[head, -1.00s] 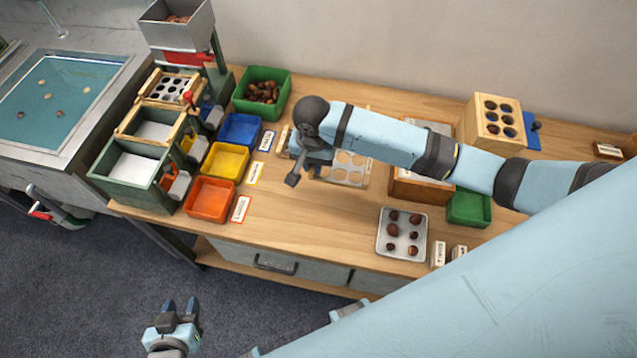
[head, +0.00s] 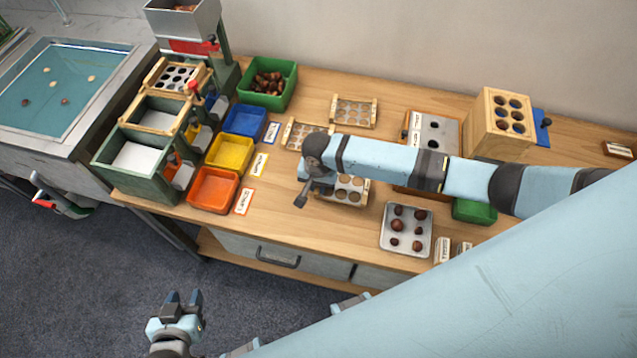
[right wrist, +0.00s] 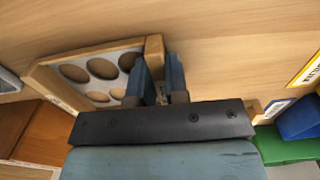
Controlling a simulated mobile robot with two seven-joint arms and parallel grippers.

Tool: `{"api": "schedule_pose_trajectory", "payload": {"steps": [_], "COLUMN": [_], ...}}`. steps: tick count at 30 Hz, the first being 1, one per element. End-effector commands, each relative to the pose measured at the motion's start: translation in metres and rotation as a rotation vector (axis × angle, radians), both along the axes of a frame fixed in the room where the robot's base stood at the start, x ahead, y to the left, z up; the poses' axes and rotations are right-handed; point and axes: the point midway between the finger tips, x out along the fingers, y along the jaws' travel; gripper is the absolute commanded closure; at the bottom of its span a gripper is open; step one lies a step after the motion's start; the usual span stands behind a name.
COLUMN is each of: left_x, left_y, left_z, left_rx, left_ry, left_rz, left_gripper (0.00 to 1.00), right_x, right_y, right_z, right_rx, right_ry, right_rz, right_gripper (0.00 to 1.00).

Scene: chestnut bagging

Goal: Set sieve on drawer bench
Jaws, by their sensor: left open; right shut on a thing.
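A sieve (head: 352,191) with a pale wooden frame and large round holes is over the wooden drawer bench (head: 300,218), left of the metal tray. My right gripper (head: 310,187) is shut on the sieve's left end; my arm hides part of it. In the right wrist view the fingers (right wrist: 160,85) grip the frame edge of the sieve (right wrist: 85,75), which reaches to the left. I cannot tell whether it touches the bench top. My left gripper (head: 183,302) is open and empty, low over the floor in front of the bench.
Two more sieves (head: 355,112) (head: 305,136) lie behind. Blue (head: 244,121), yellow (head: 229,153) and orange (head: 213,189) bins stand left. A metal tray of chestnuts (head: 405,249) sits to the right. Bare bench shows in front of the held sieve.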

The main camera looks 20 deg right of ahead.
Motion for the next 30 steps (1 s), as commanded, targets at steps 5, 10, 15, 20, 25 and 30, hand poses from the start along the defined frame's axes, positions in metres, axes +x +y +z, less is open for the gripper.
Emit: {"api": "schedule_pose_trajectory", "payload": {"steps": [5,10,15,20,25,30], "left_x": [0.0,0.0,0.0,-0.001,-0.001,-0.001], "left_y": [0.0,0.0,0.0,0.0,0.0,0.0], "left_z": [0.001,0.001,0.0,-0.002,0.001,0.004], "left_rx": [0.0,0.0,0.0,0.001,0.001,0.001], "left_ry": [0.0,0.0,0.001,0.003,0.005,0.004], "left_rz": [0.0,0.0,-0.001,0.0,0.0,0.0], "left_gripper": [0.57,0.57,0.57,0.57,0.57,0.57], "right_x": [0.0,0.0,0.0,0.0,0.001,0.0], "right_y": [0.0,0.0,0.0,0.0,0.0,0.001], "right_z": [-0.001,-0.003,-0.003,0.001,0.025,0.063], "right_rx": [0.001,0.001,0.0,-0.001,0.002,0.002], "right_ry": [0.001,0.001,0.0,-0.001,-0.003,-0.002], "right_rz": [0.0,0.0,0.0,0.0,0.0,0.001], "right_gripper": [1.0,0.6,0.6,0.6,0.6,0.6]}}
